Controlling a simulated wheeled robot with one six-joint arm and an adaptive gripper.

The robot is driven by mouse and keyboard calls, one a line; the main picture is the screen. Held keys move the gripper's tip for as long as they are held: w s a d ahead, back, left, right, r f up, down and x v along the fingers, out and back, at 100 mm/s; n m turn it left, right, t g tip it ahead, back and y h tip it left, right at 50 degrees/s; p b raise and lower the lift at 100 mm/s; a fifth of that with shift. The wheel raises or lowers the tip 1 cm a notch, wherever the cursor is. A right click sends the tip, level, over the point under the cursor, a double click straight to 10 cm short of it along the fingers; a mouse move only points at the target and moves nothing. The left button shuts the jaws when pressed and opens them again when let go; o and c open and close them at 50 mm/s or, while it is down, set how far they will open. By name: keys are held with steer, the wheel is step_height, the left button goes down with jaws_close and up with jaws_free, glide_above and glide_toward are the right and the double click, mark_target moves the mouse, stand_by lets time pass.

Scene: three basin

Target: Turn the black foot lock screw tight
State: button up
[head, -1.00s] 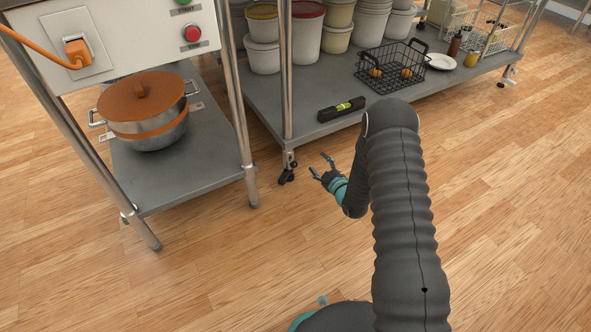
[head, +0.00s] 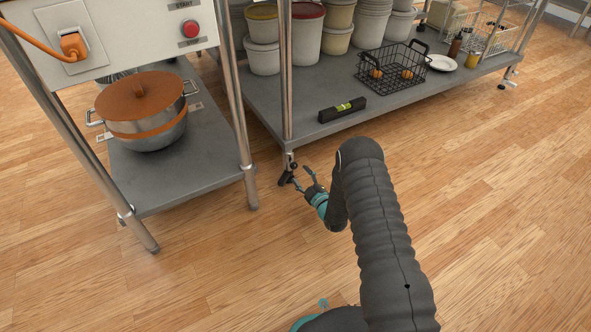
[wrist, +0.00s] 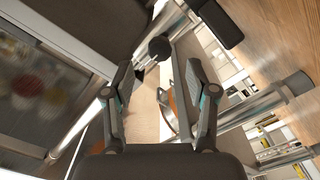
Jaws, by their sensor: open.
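The black foot lock screw (head: 287,177) is at the bottom of the shelf unit's near leg, just above the floor. My gripper (head: 300,178) is beside it on the right, fingers spread and pointing toward the leg. In the wrist view my gripper (wrist: 158,72) is open and empty. A round black knob (wrist: 159,48), which looks like the screw's head, appears between and beyond the fingertips. I cannot tell whether a finger touches it.
The shelf unit's bottom shelf (head: 300,110) is above and behind, with a spirit level (head: 341,110) near its front edge. A steel table leg (head: 243,150) stands to the left. The wooden floor (head: 480,200) on the right is clear.

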mark_target(295, 167)
steer(key=shift+b+x, duration=0.3)
steer(key=shift+x, duration=2.35)
steer(key=shift+c, duration=0.2)
jaws_close()
